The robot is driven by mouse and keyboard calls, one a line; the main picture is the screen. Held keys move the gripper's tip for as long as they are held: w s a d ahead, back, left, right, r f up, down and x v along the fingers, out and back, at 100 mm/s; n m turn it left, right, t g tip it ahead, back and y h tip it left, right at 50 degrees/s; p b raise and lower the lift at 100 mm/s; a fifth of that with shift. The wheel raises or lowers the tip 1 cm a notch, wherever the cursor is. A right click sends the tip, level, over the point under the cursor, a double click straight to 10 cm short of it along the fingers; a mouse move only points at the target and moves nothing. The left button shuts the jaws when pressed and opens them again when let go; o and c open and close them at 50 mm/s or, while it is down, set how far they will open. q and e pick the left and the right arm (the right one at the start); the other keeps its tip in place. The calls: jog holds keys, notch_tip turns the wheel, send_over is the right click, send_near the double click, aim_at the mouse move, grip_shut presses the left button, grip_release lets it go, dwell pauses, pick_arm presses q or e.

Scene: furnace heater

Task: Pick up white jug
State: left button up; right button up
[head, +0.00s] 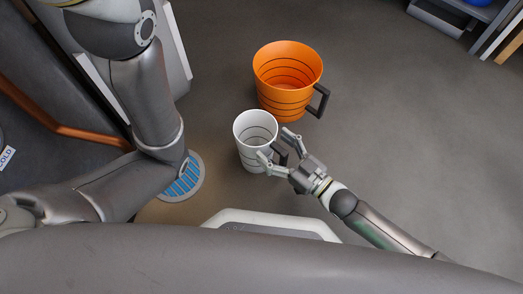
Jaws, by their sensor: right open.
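The white jug (247,136) stands upright on the grey floor, near the middle of the head view. It has dark bands and a dark handle on its right side, partly hidden by my gripper. My right gripper (277,147) comes in from the lower right, and its jaws are open, one finger on each side of the handle. I cannot tell whether the fingers touch the jug. My left arm comes in from the left, and no left gripper fingers show.
A larger orange jug (285,85) with a dark handle stands just behind the white jug. A round blue grate (183,180) lies to the left. A shelf unit (450,15) stands at the top right. The floor to the right is clear.

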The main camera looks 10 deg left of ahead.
grip_shut()
dwell(0.4)
jog(key=shift+r, duration=0.15)
